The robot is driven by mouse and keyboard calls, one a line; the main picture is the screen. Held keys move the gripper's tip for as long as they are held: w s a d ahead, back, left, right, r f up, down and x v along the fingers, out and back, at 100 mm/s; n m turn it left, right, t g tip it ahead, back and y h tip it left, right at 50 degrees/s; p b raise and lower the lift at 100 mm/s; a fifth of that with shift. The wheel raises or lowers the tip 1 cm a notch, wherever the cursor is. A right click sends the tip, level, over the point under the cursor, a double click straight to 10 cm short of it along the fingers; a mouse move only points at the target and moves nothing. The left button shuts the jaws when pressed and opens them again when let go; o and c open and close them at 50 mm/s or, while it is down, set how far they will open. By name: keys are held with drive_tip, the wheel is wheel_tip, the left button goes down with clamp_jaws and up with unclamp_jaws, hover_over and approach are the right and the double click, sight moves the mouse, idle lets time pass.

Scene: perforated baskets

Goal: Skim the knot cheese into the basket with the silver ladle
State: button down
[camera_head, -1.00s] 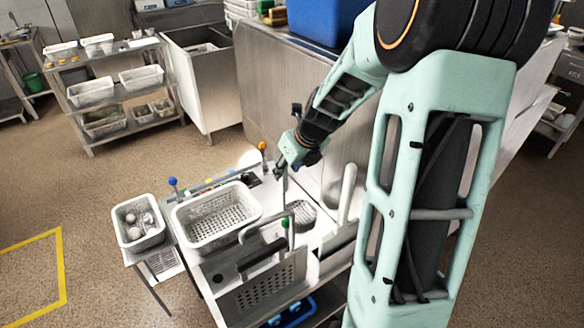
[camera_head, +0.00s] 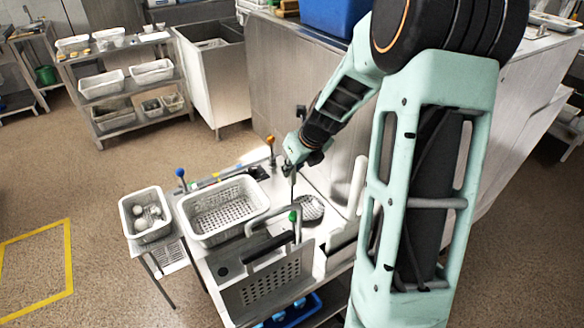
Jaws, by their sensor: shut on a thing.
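My gripper (camera_head: 297,167) is shut on the thin upright handle of the silver ladle (camera_head: 293,188), above the right part of the work station. The handle runs down behind a bent metal tube. A round grey perforated piece (camera_head: 311,207) lies just right of it; I cannot tell whether it is the ladle's bowl. The white perforated basket (camera_head: 264,203) stands left of my gripper and looks empty. A small white tub (camera_head: 128,219) at the far left holds several round white pieces (camera_head: 148,217), possibly the knot cheese. I cannot make out cheese under the ladle.
A bent metal tube with a green knob (camera_head: 293,216) stands in front of the ladle handle. A blue-knobbed post (camera_head: 180,173) and an orange-knobbed post (camera_head: 270,140) rise behind the basket. A tall steel panel (camera_head: 290,90) closes off the back. The floor at left is open.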

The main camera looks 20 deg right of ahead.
drive_tip(key=shift+r, duration=0.2)
idle(0.3)
drive_tip(key=shift+r+p, duration=1)
drive_tip(key=shift+r, duration=0.1)
drive_tip(key=shift+a+b, duration=0.1)
drive_tip(key=shift+b, duration=0.25)
